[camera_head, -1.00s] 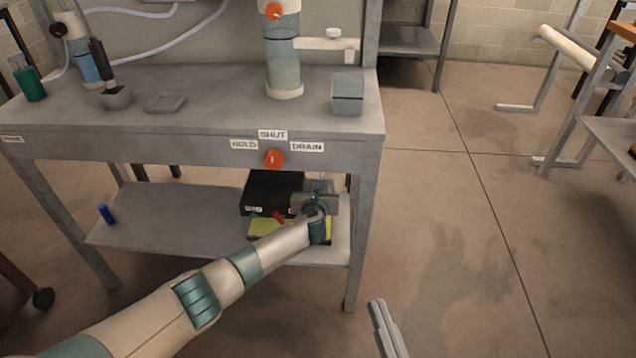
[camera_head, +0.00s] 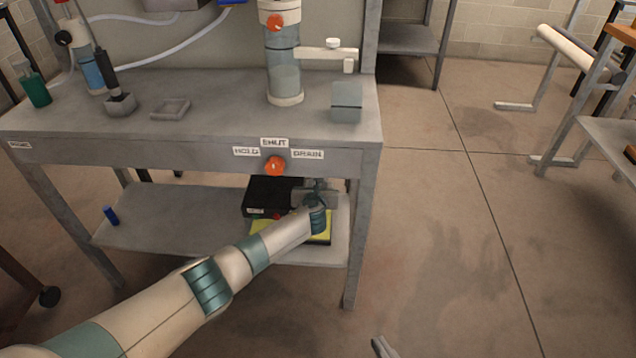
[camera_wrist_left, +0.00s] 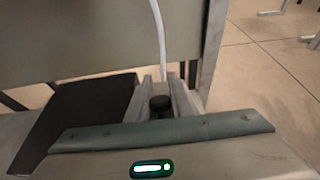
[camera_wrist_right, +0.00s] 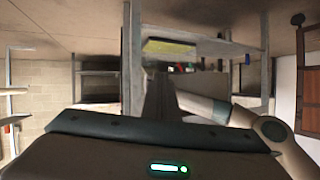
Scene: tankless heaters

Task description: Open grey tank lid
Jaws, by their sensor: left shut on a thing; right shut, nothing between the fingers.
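My left gripper (camera_head: 318,188) reaches under the bench, over the right part of the lower shelf beside a black box (camera_head: 270,195). In the left wrist view its fingers (camera_wrist_left: 161,88) are shut on a small dark knob (camera_wrist_left: 160,104). What the knob belongs to is hidden by the gripper. I cannot clearly pick out a grey tank lid; a grey block with a seam (camera_head: 347,101) stands on the bench top at the right. My right gripper (camera_head: 383,347) shows only as a tip at the bottom edge; in the right wrist view it (camera_wrist_right: 158,90) is shut and empty.
A yellow item (camera_head: 318,233) lies on the lower shelf (camera_head: 165,222) below my left wrist. An orange knob (camera_head: 275,166) with HOLD, SHUT and DRAIN labels sits on the bench front. A bench leg (camera_head: 356,240) stands close right of my left gripper.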

